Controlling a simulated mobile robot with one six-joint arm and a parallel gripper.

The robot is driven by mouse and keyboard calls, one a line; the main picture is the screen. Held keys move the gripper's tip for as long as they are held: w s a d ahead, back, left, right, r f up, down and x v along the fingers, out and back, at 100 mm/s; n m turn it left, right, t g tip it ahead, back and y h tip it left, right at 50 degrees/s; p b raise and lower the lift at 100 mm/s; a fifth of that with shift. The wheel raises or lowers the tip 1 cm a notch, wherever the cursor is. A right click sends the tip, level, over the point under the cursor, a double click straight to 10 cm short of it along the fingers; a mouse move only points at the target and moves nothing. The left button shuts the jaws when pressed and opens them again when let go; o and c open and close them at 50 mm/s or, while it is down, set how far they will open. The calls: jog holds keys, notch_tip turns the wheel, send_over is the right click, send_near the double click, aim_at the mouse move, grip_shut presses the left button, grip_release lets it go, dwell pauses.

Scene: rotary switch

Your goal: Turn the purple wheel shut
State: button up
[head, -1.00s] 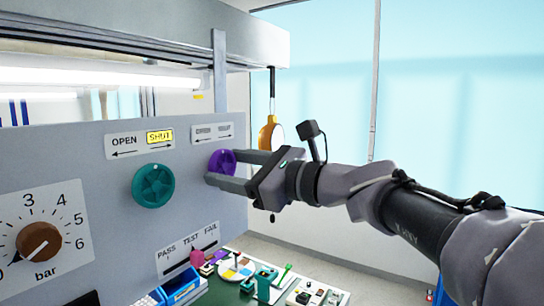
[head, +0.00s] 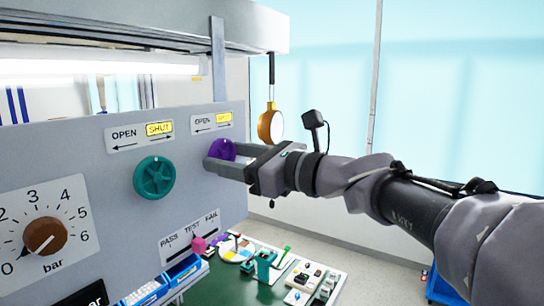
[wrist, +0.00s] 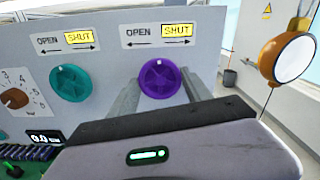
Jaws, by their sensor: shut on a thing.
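The purple wheel (head: 222,150) is mounted on the grey upright panel, near its right edge. It also shows in the wrist view (wrist: 160,79), with a small white mark at its top. A label (wrist: 157,34) above it reads OPEN on the left and SHUT on the right, with SHUT on yellow. My gripper (head: 225,162) reaches in from the right and is shut on the wheel's rim.
A teal wheel (head: 154,177) with its own OPEN/SHUT label sits left of the purple one. A brown bar knob (head: 45,236) is further left. An orange round thing (head: 270,126) hangs to the right. Blue bins (head: 185,275) and small parts lie on the green bench below.

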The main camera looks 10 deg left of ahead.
jog(key=o, duration=1.4)
jog(key=shift+c, duration=0.2)
jog(key=b+v, duration=0.3)
jog(key=v, duration=1.4)
jog(key=shift+d, duration=0.25)
